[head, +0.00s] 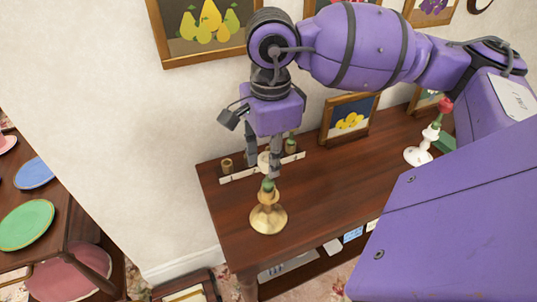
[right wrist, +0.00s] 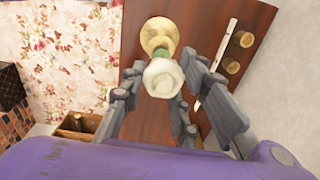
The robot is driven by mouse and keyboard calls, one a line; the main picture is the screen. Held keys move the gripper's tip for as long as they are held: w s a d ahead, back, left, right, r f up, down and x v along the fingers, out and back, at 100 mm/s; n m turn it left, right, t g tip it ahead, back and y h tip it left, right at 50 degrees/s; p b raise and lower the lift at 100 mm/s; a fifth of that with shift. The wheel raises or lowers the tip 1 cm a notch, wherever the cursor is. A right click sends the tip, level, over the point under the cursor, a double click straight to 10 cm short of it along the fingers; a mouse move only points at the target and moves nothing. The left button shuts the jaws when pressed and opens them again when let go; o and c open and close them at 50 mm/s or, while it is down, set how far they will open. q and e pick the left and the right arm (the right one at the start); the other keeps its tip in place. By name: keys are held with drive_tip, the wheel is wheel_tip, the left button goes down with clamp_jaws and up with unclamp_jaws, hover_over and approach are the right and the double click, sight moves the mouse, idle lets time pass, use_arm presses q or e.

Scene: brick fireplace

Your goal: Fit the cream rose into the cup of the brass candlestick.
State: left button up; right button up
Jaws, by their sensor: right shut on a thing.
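The cream rose (head: 263,161) is between the fingers of my right gripper (head: 264,169), which is shut on it. In the right wrist view the rose (right wrist: 163,78) shows as a pale round head between the fingers (right wrist: 161,80). Its green lower part (head: 268,185) is at the top of the brass candlestick (head: 268,218), which stands upright near the table's front left. The candlestick also shows beyond the rose in the right wrist view (right wrist: 158,32). Whether the green part is inside the cup or just over it, I cannot tell. My left gripper is out of view.
A white candlestick (head: 417,155) with a red rose (head: 445,105) stands at the right. A framed picture (head: 349,118) leans on the wall. The wooden tabletop (head: 325,190) is clear between the candlesticks.

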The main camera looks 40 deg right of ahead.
drive_tip(key=shift+f, duration=0.15)
drive_tip(key=o, duration=1)
drive_tip(key=shift+o, duration=0.2)
wheel_tip(320, 180, up, 12)
drive_tip(key=shift+s, duration=0.15)
